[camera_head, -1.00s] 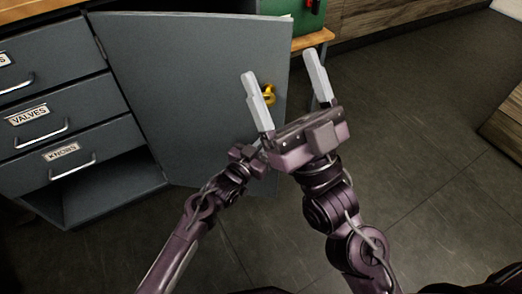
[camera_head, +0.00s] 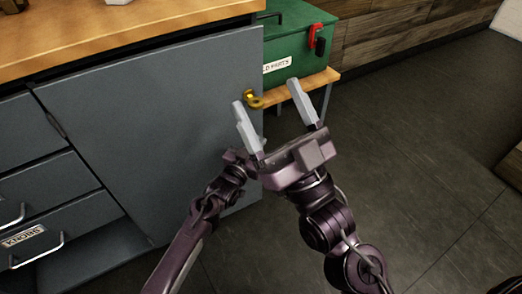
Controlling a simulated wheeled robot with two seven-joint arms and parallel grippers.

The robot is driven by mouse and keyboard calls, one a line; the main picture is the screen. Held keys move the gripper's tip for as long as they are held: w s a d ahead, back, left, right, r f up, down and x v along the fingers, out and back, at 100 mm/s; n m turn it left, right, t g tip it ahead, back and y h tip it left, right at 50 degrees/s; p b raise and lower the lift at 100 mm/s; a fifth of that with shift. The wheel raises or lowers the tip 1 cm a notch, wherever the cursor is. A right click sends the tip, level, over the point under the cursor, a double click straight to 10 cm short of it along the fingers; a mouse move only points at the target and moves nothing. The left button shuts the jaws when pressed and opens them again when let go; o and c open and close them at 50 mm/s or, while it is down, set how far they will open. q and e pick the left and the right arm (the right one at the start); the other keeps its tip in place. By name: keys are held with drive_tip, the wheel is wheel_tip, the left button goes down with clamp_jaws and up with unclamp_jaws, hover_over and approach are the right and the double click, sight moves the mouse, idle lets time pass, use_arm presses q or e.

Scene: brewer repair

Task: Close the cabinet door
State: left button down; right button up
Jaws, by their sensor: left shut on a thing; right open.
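The grey cabinet door (camera_head: 150,125) is hinged on its left side. It stands almost flush with the cabinet front, its top edge close to parallel with the wooden counter edge. A brass handle (camera_head: 254,98) sits near the door's right edge. My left gripper (camera_head: 248,132) is low in front of the door's right part, shut on the brass handle; its fingertips are partly hidden behind a finger of my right gripper. My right gripper (camera_head: 270,100) is open and empty, its two pale fingers apart in front of the door's right edge.
The wooden countertop (camera_head: 140,22) runs above the door. Drawers (camera_head: 55,205) with bar handles are at the left. A green toolbox (camera_head: 300,42) stands on a low wooden stand (camera_head: 325,77) right of the cabinet. The dark floor (camera_head: 410,150) at the right is clear.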

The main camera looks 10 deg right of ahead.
use_arm(q)
drive_tip(key=shift+w+a+f, duration=0.1)
drive_tip(key=shift+w+a, duration=0.2)
drive_tip(key=shift+w, duration=0.4)
drive_tip(key=shift+w+a+n+t+y, duration=0.2)
drive_tip(key=shift+w+n+t+y, duration=0.1)
drive_tip(key=shift+y, duration=0.1)
use_arm(e)
drive_tip(key=shift+s+d+r+t+y, duration=0.2)
drive_tip(key=shift+r+t+y, duration=0.1)
drive_tip(key=shift+r, duration=0.3)
drive_tip(key=shift+s+d+r+t+y, duration=0.1)
drive_tip(key=shift+s+r+t+y, duration=0.15)
drive_tip(key=shift+r, duration=0.3)
use_arm(q)
drive_tip(key=c, duration=1.6)
unclamp_jaws()
drive_tip(key=shift+a+r, duration=0.1)
drive_tip(key=shift+r, duration=0.1)
use_arm(e)
drive_tip(key=shift+w, duration=0.1)
